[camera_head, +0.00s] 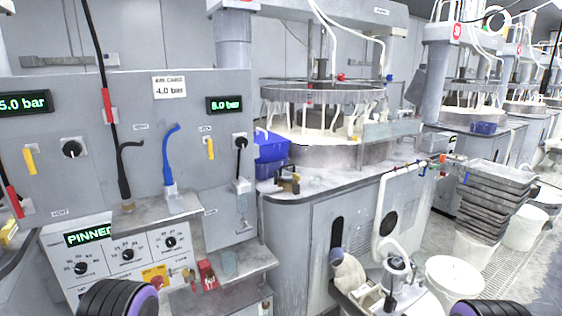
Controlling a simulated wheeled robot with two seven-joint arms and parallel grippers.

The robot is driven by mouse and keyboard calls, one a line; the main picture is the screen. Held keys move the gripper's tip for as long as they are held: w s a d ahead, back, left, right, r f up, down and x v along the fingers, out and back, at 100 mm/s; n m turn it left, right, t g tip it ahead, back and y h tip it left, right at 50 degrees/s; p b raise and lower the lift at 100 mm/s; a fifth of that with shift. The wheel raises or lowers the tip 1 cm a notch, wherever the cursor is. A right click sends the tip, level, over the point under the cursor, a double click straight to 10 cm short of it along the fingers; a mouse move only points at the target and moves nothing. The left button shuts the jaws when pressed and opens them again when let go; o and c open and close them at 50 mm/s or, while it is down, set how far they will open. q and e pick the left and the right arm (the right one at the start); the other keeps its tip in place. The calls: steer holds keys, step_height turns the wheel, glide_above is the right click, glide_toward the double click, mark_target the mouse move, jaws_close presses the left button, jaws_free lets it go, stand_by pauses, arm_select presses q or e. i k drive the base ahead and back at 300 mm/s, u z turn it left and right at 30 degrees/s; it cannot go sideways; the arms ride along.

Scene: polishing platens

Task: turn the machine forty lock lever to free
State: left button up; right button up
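A grey machine panel fills the left. A yellow lever (210,148) hangs straight down on its right part, under a small label I cannot read clearly. Another yellow lever (29,160) is at the far left, tilted slightly. A green "PINNED" display (88,238) is on the lower white control box. I cannot tell which lever is machine forty's lock lever. Only dark ribbed parts of my two arms show at the bottom edge; neither gripper is in view.
A grey shelf (160,212) juts out below the panel, with a black and a blue hose handle (170,150) above it. Blue bins (270,146) and a round platen machine (320,150) stand right. Stacked trays (497,195) and white buckets (452,280) occupy the floor.

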mark_target(209, 142)
steer(key=k, duration=1.2)
steer(key=u, duration=0.85)
steer(key=i, duration=1.9)
steer(key=z, duration=2.6)
steer(key=k, duration=0.7)
steer(key=u, duration=0.65)
steer(key=i, duration=0.5)
steer(key=u, duration=0.05)
